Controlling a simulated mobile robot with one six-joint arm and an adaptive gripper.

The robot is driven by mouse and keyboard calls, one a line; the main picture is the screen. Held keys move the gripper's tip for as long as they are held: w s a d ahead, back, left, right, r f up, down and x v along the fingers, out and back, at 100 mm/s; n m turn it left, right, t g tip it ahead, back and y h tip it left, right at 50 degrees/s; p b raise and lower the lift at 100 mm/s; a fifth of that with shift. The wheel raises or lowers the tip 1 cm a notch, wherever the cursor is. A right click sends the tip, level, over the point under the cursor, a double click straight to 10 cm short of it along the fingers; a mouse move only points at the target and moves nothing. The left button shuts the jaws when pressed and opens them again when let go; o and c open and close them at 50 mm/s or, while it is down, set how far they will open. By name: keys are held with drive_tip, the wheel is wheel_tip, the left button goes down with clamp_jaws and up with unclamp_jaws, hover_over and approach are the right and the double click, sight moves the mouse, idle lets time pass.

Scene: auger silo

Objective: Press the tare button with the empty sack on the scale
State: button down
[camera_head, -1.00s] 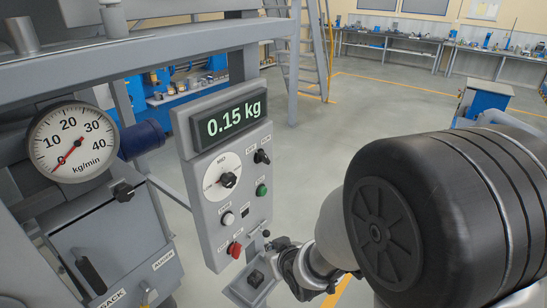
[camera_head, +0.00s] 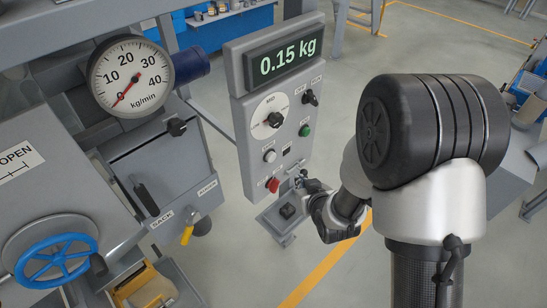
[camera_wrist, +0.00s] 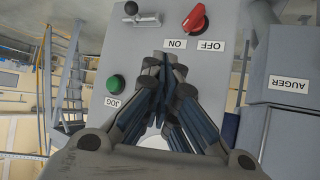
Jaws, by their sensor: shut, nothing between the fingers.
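The grey control panel (camera_head: 241,135) stands in the middle of the head view, its display (camera_head: 284,55) reading 0.15 kg. A small white button (camera_head: 269,156) sits below the white dial and above the red knob (camera_head: 272,185); its label is too small to read. My gripper (camera_head: 302,182) is shut and empty in front of the panel's lower right part. In the wrist view, which shows the panel upside down, the shut fingers (camera_wrist: 166,65) point at the panel and hide where the white button lies. I cannot tell whether they touch it. I cannot make out the sack.
A green JOG button (camera_wrist: 115,83) and a black ball-ended lever (camera_wrist: 131,8) are also on the panel. A kg/min gauge (camera_head: 131,78), a yellow lever (camera_head: 187,234) and a blue handwheel (camera_head: 56,260) are on the left.

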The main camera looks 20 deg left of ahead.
sight(271, 157)
drive_tip(key=w+a, duration=0.3)
drive_tip(key=a, duration=0.4)
drive_tip(key=shift+a, duration=0.25)
idle(1.2)
drive_tip(key=shift+w+a, duration=0.2)
drive_tip(key=shift+a, duration=0.15)
drive_tip(key=shift+w+a+b, duration=0.2)
drive_tip(key=shift+a+b, duration=0.35)
idle(1.2)
drive_tip(key=shift+s+d+b, duration=0.15)
drive_tip(key=shift+s+d, duration=0.05)
drive_tip(key=shift+d, duration=0.3)
drive_tip(key=shift+s+d+b, duration=0.15)
drive_tip(key=shift+d, duration=0.3)
